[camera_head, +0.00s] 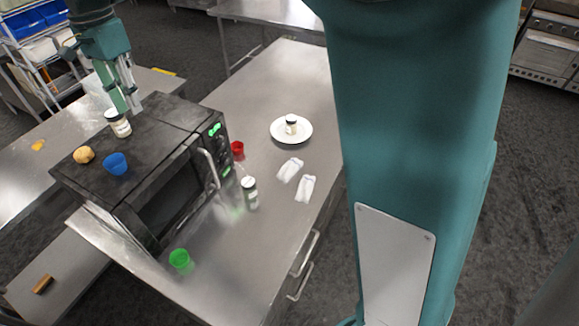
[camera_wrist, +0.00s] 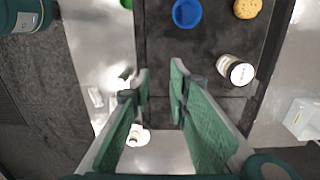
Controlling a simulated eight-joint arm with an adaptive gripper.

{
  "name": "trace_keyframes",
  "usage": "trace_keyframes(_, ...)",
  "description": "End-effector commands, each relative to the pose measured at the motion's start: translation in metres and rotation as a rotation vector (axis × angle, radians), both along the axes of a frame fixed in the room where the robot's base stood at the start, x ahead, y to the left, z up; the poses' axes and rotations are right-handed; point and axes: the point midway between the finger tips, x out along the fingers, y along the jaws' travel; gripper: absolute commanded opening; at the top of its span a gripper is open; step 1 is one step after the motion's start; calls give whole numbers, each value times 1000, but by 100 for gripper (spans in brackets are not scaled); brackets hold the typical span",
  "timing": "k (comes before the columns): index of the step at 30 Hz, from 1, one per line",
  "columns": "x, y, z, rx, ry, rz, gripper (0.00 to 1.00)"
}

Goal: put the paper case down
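Several small coloured cups look like paper cases; which one the task means I cannot tell. A blue one (camera_head: 115,164) sits upright on the black oven's top and shows in the wrist view (camera_wrist: 187,13). A red one (camera_head: 238,149) and a green one (camera_head: 180,259) stand on the steel table by the oven's front. My gripper (camera_head: 128,104) is above the oven's far part, near a white-labelled jar (camera_head: 118,125). In the wrist view my gripper's fingers (camera_wrist: 159,70) are apart, with nothing seen between them. The blue case is apart from the fingers.
The black oven (camera_head: 160,120) also bears a round tan item (camera_head: 84,155). On the steel table (camera_head: 270,75) are a jar (camera_head: 250,193), a white plate (camera_head: 278,133) holding another jar (camera_head: 291,124), and two white cloth-like items (camera_head: 289,170). The table's far part is clear.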

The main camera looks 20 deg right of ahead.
Motion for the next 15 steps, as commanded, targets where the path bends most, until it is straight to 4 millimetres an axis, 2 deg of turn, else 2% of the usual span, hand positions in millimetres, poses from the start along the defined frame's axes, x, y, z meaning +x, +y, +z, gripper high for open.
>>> trace_keyframes(1,-4,-15,3,8,-14,14,18)
trace_keyframes(3,-8,-32,6,18,-32,38,18)
trace_keyframes(15,-42,-126,16,54,-147,180,18)
